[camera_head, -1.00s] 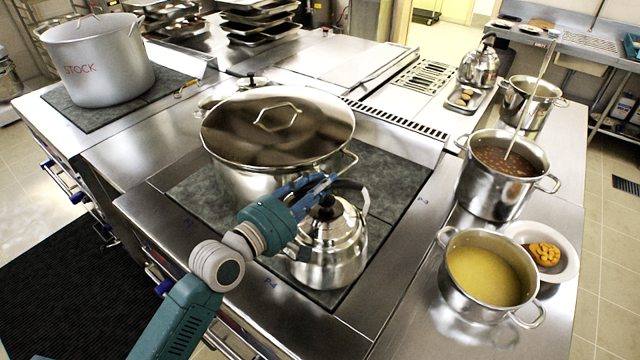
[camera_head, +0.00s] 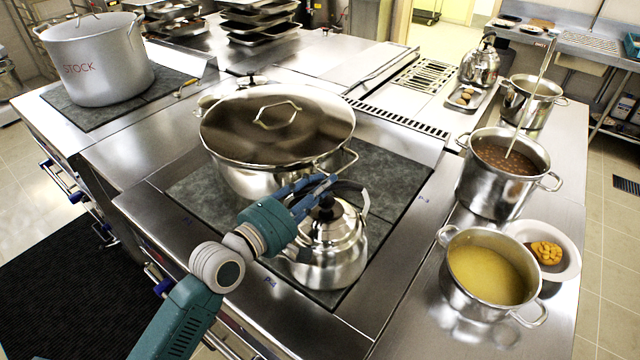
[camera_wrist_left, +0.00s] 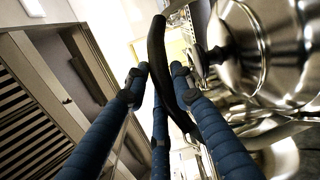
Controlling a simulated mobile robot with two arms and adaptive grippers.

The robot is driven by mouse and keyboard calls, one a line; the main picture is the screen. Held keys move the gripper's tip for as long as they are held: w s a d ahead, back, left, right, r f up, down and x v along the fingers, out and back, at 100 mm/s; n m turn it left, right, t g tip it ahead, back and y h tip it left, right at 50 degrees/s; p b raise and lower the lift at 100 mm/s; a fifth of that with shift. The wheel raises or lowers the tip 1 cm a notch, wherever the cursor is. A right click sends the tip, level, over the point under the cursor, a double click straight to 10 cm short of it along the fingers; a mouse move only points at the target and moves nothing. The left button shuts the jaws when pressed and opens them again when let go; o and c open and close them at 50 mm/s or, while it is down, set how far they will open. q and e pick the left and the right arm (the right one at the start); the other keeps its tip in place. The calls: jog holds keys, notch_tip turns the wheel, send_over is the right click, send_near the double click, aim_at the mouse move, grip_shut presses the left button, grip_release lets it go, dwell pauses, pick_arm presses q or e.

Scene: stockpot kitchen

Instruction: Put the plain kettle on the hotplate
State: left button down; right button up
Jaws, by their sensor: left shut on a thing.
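A shiny steel kettle (camera_head: 338,248) with a black lid knob is upright over the front right part of the dark hotplate (camera_head: 397,178). I cannot tell for certain whether its base touches the plate. My left gripper (camera_head: 322,184) is at the kettle's top, shut on its handle. In the left wrist view the gripper's blue fingers (camera_wrist_left: 160,82) close around the dark curved handle (camera_wrist_left: 156,50), with the kettle body (camera_wrist_left: 275,60) to the right. Another steel kettle (camera_head: 479,66) stands at the back right. My right gripper is not in view.
A large lidded pot (camera_head: 235,180) stands on the hotplate right behind the held kettle. A soup pot (camera_head: 487,292), a bean pot (camera_head: 490,195) and a plate (camera_head: 572,262) line the right counter. A stockpot (camera_head: 100,75) stands at the far left.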

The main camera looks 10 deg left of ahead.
pick_arm(q)
jog(key=shift+r, duration=0.25)
jog(key=c, duration=1.3)
grip_release()
jog(key=shift+c, duration=0.2)
jog(key=shift+s+f, duration=0.15)
jog(key=shift+f, duration=0.55)
jog(key=r+v, duration=0.1)
jog(key=v, duration=1.1)
